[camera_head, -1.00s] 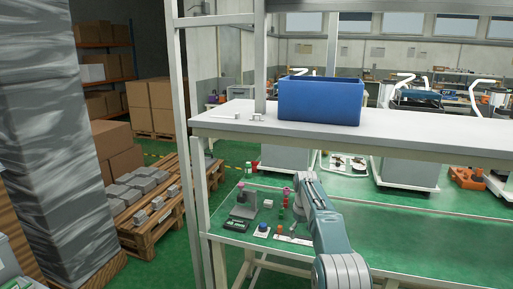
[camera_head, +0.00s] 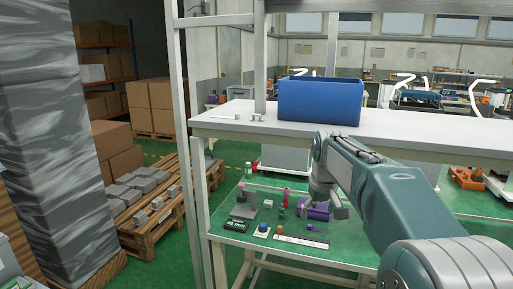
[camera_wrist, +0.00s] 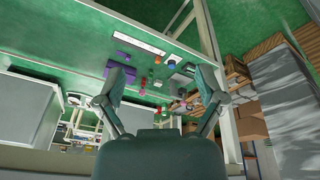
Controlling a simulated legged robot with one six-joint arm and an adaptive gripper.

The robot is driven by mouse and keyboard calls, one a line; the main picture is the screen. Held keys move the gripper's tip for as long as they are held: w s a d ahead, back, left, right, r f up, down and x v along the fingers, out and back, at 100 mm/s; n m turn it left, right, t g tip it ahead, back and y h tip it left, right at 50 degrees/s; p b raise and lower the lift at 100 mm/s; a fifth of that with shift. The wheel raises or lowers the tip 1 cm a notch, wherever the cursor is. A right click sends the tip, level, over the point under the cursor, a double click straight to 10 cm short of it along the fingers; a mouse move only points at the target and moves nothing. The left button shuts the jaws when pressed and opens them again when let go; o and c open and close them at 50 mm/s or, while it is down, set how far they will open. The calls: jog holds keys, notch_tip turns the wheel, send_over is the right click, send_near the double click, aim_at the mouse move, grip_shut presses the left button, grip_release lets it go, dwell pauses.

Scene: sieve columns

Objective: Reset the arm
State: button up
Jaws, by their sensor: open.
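My gripper (camera_wrist: 163,82) is open and empty in the wrist view, its two fingers spread wide apart. In the head view my blue-grey arm reaches in from the lower right, bends near the shelf's front edge, and its end hangs over the green bench (camera_head: 360,255). Small items lie on the bench to the left of my gripper. They include a purple block (camera_head: 313,211), partly hidden by my wrist, a white strip (camera_head: 302,241), a blue-topped piece (camera_head: 262,230) and a grey stand (camera_head: 244,205). The purple block also shows in the wrist view (camera_wrist: 120,69).
A white shelf (camera_head: 420,146) runs above the bench and carries a blue bin (camera_head: 320,102). A metal upright (camera_head: 185,110) stands at the left. A wooden pallet with grey blocks (camera_head: 150,210) and a wrapped stack (camera_head: 45,120) stand further left. The bench's right part looks clear.

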jog(key=s+r+m+t, duration=0.1)
jog(key=s+r+t, duration=0.1)
jog(key=s, duration=1.6)
jog(key=s+f+m, duration=0.1)
jog(key=s+f, duration=0.2)
jog(key=s, duration=0.3)
jog(key=s+f+t, duration=0.1)
jog(key=s+f, duration=0.3)
jog(key=s, duration=0.3)
jog(key=shift+s+m, duration=0.15)
jog(key=shift+m, duration=0.25)
